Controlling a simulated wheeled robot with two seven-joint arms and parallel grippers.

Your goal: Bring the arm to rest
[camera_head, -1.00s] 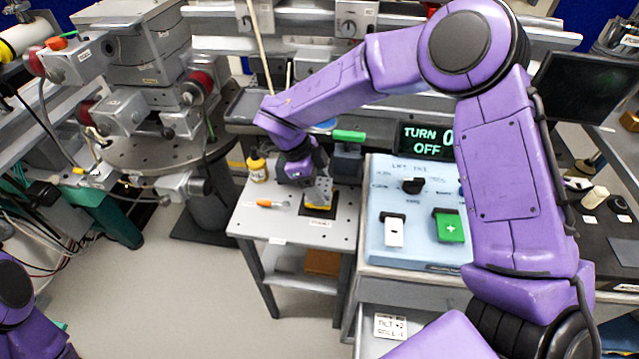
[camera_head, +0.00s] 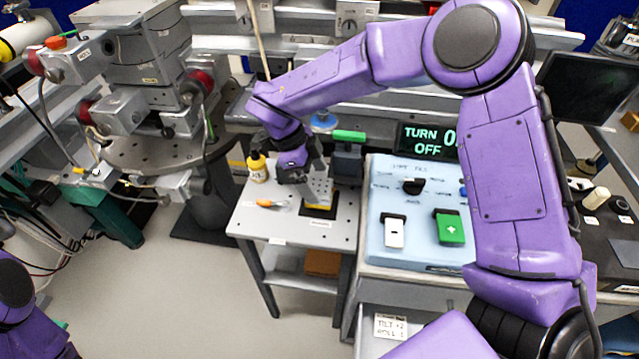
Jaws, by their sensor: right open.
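My right arm (camera_head: 505,170) is purple and reaches from the lower right, up and over to the left. Its right gripper (camera_head: 312,182) is open above the small grey table (camera_head: 255,224). The gripper is at a grey block with a yellow base (camera_head: 319,204), which stands on a black square on that table. The fingers partly cover the block, and I cannot tell whether they touch it. Part of my left arm (camera_head: 30,315) shows at the lower left edge; its gripper is out of view.
A yellow bottle (camera_head: 257,168) and an orange-handled tool (camera_head: 270,204) are on the small table. A blue control panel (camera_head: 400,255) with a green switch (camera_head: 449,227) stands to the right, below a "TURN OFF" display (camera_head: 425,142). A round perforated stage (camera_head: 150,155) is at the left. Open floor lies front left.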

